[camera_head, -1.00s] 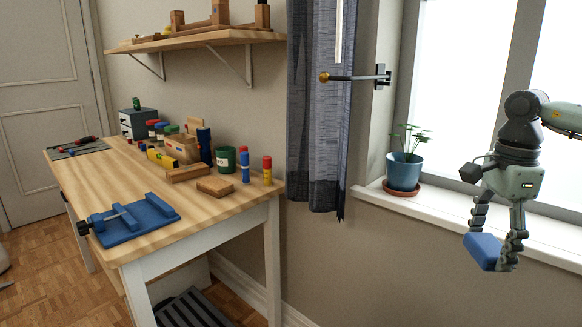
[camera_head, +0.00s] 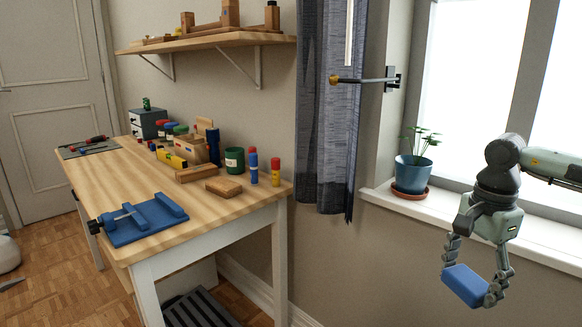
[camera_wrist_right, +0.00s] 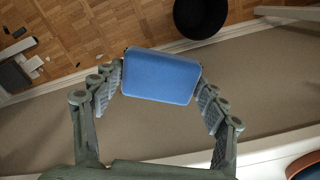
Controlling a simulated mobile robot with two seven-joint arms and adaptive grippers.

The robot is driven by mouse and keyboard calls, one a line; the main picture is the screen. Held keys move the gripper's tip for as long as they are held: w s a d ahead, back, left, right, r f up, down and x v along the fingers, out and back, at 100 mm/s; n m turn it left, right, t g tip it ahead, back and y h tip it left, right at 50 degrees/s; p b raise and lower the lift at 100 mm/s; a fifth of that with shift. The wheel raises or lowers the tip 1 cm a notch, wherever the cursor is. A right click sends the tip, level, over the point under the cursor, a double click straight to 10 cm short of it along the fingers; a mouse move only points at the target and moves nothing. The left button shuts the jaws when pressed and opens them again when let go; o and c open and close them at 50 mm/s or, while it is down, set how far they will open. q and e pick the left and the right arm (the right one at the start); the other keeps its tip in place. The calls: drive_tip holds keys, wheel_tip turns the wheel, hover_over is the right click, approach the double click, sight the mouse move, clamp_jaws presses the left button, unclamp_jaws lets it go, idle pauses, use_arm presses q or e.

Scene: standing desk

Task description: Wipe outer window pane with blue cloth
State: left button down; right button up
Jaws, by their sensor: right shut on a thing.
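The blue cloth (camera_head: 466,285) is a folded, block-like pad. My right gripper (camera_head: 468,280) is shut on it and holds it in the air in front of the wall, below the window sill. In the right wrist view the cloth (camera_wrist_right: 160,76) sits between the two fingertips of the gripper (camera_wrist_right: 161,80). The window pane (camera_head: 470,70) is bright white behind grey frame bars, above and behind my right arm. The cloth is apart from the pane. My left gripper is not in view.
A potted plant (camera_head: 412,174) stands on the white sill (camera_head: 540,232), left of my right arm. A curtain (camera_head: 326,120) hangs from a rod beside the window. The wooden workbench (camera_head: 130,185) at left holds a blue vise and several jars. A black bin (camera_wrist_right: 200,15) stands on the floor.

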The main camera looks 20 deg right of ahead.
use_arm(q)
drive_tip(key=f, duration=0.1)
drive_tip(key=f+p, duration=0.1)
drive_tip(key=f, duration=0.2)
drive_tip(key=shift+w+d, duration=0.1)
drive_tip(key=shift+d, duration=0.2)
use_arm(e)
drive_tip(key=w+a+f+n, duration=0.2)
drive_tip(key=w+a+n, duration=0.2)
drive_tip(key=a+n, duration=0.5)
drive_tip(key=w+a+f+n, duration=0.2)
drive_tip(key=w+a+n, duration=0.2)
drive_tip(key=a+n, duration=0.5)
drive_tip(key=a, duration=0.8)
drive_tip(key=shift+a+f, duration=0.2)
drive_tip(key=shift+a, duration=0.1)
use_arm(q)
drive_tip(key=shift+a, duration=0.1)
